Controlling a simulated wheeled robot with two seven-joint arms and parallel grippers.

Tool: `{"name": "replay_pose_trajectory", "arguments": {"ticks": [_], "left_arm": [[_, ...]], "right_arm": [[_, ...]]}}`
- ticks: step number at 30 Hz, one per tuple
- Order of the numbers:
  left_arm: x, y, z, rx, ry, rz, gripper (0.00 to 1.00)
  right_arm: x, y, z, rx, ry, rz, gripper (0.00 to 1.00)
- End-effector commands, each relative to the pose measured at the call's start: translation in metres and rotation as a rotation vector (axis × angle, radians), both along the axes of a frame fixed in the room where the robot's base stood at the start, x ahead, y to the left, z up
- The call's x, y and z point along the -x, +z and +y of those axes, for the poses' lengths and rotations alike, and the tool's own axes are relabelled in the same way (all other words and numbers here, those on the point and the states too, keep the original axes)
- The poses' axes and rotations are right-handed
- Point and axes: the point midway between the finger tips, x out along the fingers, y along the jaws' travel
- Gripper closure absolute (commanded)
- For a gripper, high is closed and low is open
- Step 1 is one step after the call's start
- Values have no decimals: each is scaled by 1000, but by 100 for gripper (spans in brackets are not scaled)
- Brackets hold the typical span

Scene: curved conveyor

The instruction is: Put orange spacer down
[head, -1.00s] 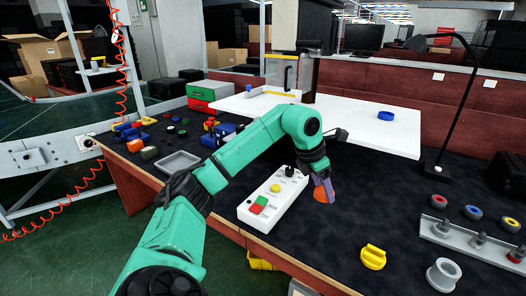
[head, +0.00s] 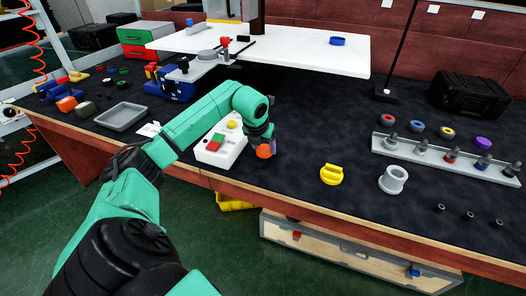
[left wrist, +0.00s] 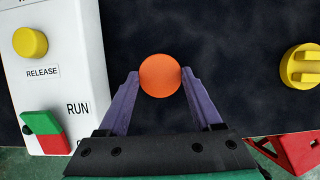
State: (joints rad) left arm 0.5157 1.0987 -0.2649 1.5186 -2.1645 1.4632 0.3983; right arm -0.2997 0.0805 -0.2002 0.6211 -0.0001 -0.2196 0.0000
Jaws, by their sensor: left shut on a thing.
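The orange spacer (head: 264,151) is a round orange piece. It also shows in the left wrist view (left wrist: 160,75), between two purple fingers. My left gripper (head: 262,139) is shut on it, with a fingertip at each side. The spacer is over the dark bench top (head: 300,210), just right of the white control box (head: 212,158). I cannot tell whether its underside touches the bench top. My right gripper is not in view.
A yellow knob-like part (head: 331,175) and a grey flanged ring (head: 393,179) lie to the right. Behind them stands a grey rack with pegs (head: 440,158), with several coloured rings beyond. The bench top between the spacer and the yellow part is clear.

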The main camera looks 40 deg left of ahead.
Motion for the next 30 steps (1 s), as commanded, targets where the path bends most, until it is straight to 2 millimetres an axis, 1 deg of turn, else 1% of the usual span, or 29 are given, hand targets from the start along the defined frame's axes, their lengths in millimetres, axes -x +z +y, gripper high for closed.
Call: {"name": "replay_pose_trajectory", "arguments": {"ticks": [1, 3, 11, 12, 14, 22, 25, 28, 30], "left_arm": [[1, -11, -1, 3, 0, 4, 88], [1, -20, -1, 3, -1, 2, 88], [0, -23, 0, 1, -1, 1, 88], [0, -23, 0, 1, -1, 1, 26], [0, -22, 0, 1, -1, 1, 4], [0, -22, -1, 1, -1, 1, 4], [1, -17, 0, 1, -1, 0, 4], [6, -2, -2, -1, -1, -3, 4], [13, 14, -4, -4, -2, -3, 4]], "right_arm": [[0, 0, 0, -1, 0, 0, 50], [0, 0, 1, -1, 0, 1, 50], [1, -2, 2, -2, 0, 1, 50], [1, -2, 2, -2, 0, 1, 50], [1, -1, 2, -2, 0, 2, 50], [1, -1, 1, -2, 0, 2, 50], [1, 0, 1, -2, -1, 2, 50], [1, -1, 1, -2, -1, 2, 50], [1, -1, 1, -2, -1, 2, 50]]}}
